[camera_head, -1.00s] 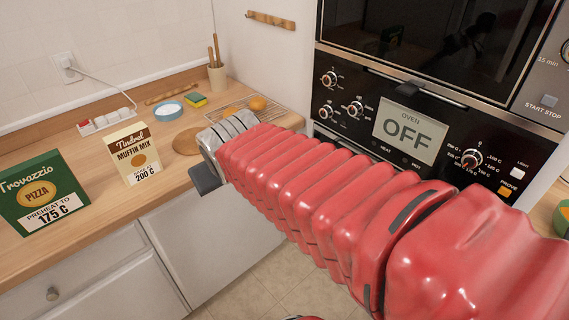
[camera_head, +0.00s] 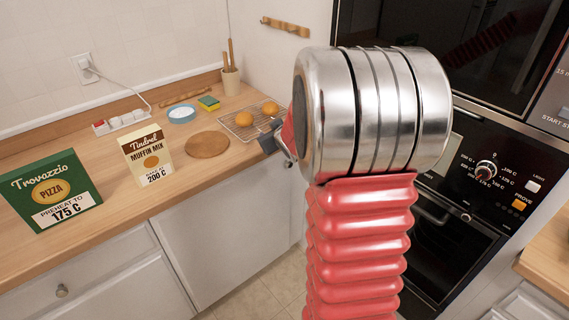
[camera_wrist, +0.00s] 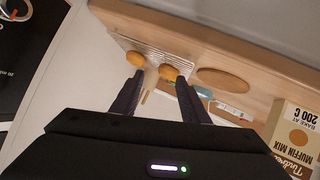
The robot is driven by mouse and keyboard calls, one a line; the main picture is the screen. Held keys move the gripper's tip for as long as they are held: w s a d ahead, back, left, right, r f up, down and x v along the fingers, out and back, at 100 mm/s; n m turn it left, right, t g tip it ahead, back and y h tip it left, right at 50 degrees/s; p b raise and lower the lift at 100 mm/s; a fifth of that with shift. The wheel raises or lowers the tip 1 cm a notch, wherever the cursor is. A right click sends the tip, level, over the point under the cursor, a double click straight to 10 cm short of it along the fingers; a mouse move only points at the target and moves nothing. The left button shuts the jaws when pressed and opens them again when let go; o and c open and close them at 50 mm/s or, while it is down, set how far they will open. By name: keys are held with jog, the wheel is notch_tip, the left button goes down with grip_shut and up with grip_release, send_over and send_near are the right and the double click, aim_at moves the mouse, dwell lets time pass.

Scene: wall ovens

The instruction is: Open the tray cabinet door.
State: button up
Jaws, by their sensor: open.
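A white cabinet front (camera_head: 225,235) stands under the wooden counter, left of the oven, and looks closed. No label shows whether it is the tray cabinet. My gripper (camera_head: 272,141) is at the counter's front edge, above that cabinet front, partly hidden behind my arm's metal joint. In the wrist view my gripper (camera_wrist: 158,82) has its two dark fingers apart with nothing held. The fingers point toward the counter's rack side, seen upside down.
A wire rack (camera_head: 240,123) with two orange round items lies on the counter near the gripper. A round board (camera_head: 207,145), a muffin mix box (camera_head: 148,158) and a pizza box (camera_head: 52,190) stand left. The wall oven (camera_head: 440,240) is right.

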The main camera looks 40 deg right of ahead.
jog(key=d+f+n+t+y, duration=0.1)
jog(key=d+f+t+y, duration=0.15)
jog(key=d+f, duration=0.95)
jog(key=t+y, duration=0.3)
jog(key=t, duration=0.1)
send_near(291, 166)
jog(key=s, duration=0.6)
jog(key=shift+a+h, duration=0.15)
jog(key=shift+h, duration=0.1)
jog(key=shift+w, duration=0.15)
jog(key=w, duration=1.3)
jog(key=shift+w+a, duration=0.2)
jog(key=shift+w, duration=0.1)
jog(key=shift+c, duration=0.2)
grip_shut()
